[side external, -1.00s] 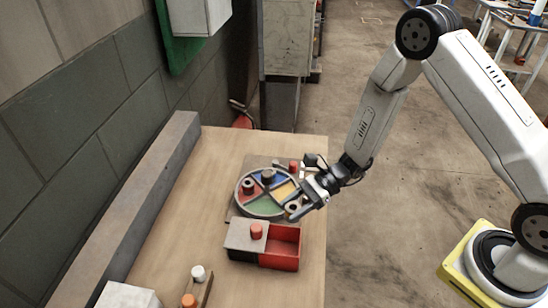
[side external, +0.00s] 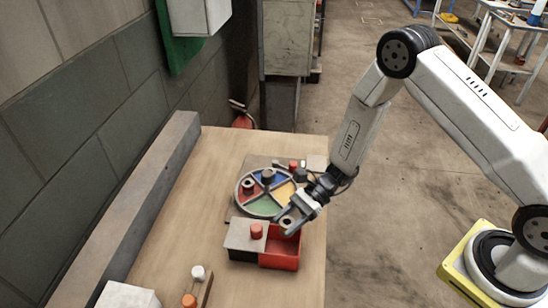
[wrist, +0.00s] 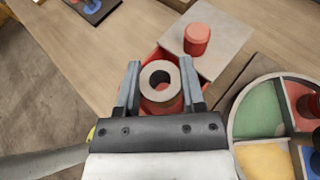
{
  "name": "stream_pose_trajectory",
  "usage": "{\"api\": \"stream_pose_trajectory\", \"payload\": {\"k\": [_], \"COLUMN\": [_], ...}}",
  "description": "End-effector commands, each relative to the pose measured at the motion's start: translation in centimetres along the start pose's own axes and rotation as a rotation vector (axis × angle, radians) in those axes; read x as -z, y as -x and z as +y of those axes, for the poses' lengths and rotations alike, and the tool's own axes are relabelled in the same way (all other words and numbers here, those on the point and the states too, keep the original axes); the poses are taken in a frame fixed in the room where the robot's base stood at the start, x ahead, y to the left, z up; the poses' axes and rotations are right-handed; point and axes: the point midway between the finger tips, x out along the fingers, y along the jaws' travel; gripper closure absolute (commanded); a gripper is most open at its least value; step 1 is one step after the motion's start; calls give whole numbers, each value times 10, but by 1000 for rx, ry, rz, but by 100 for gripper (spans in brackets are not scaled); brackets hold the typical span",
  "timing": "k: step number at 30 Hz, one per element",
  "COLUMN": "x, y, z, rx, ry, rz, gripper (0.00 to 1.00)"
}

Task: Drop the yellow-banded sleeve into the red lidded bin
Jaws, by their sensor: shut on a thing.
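My gripper (side external: 287,222) is shut on a hollow sleeve (wrist: 160,97), which also shows between the fingers in the side view. The sleeve has a pale round rim and an open hole facing the wrist camera; I cannot make out its band colour. The red bin (side external: 283,262) stands below, near the table's right edge. Its grey lid (side external: 240,236) with a red knob (side external: 256,230) lies to the left, leaving the right part open. The sleeve is held above this open part. In the wrist view the bin's red inside shows partly behind the sleeve, next to the lid (wrist: 222,52).
A round tray (side external: 262,208) with coloured sectors sits just behind the bin, holding a red-and-grey ring piece (side external: 248,187) and a dark centre post (side external: 268,176). White and orange pegs (side external: 190,300) stand at front left. A long grey ledge (side external: 130,215) runs along the wall.

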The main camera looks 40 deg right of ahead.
Motion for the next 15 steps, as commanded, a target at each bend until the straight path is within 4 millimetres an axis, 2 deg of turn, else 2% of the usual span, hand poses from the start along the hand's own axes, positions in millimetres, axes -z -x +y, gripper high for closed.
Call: {"api": "stream_pose_trajectory", "payload": {"k": [7,15], "x": [20,28], "y": [-8,-12], "z": [0,0], "rx": [0,1], "ry": [-1,0], "rz": [-1,-1], "gripper": [100,100]}}
